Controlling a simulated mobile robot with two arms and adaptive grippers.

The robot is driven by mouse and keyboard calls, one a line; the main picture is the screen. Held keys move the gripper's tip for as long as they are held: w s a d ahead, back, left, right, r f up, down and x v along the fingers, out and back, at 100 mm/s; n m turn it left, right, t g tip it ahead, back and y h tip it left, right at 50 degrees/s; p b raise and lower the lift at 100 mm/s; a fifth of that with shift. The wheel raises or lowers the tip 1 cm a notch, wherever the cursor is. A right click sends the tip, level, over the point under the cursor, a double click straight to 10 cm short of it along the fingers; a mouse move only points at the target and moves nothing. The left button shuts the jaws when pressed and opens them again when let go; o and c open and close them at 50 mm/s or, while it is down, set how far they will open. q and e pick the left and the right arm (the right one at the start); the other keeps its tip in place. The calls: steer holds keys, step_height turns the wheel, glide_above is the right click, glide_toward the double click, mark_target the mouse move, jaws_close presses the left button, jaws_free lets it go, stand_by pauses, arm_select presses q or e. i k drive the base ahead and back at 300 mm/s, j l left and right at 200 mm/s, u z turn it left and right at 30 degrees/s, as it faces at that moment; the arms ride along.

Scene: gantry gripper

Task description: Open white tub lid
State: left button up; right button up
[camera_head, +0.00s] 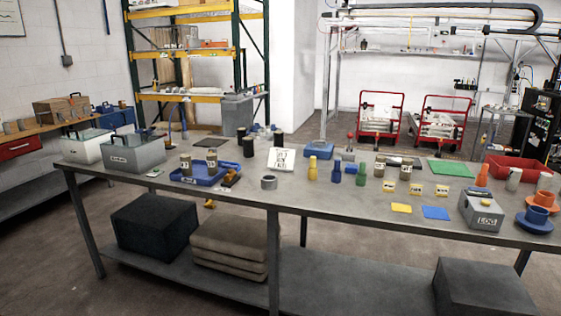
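A white tub (82,153) stands at the left end of the grey worktable (235,196). Its pale greenish lid (88,135) with a small dark handle lies on top and looks closed. A grey tub (138,160) with a lid and dark handle stands just to its right and nearer the front, covering part of the white tub's right side. Neither of my grippers is in view.
A blue tray (205,180) with labelled cans lies right of the tubs. Bottles, cards, a grey LOG box (480,211) and a red bin (512,167) occupy the right. Foam blocks (152,229) sit on the lower shelf. Floor in front is clear.

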mark_target(68, 131)
steer(key=i+j+z, duration=0.1)
steer(key=j, duration=0.65)
steer(key=i+j+z, duration=0.1)
steer(key=i+j, duration=0.15)
steer(key=j, duration=0.45)
steer(key=i+j+z, duration=0.1)
steer(key=j, duration=0.65)
steer(key=i+j+z, duration=0.1)
steer(key=j, duration=0.7)
steer(key=i+j+z, duration=0.1)
steer(key=j, duration=0.65)
steer(key=u, duration=1.25)
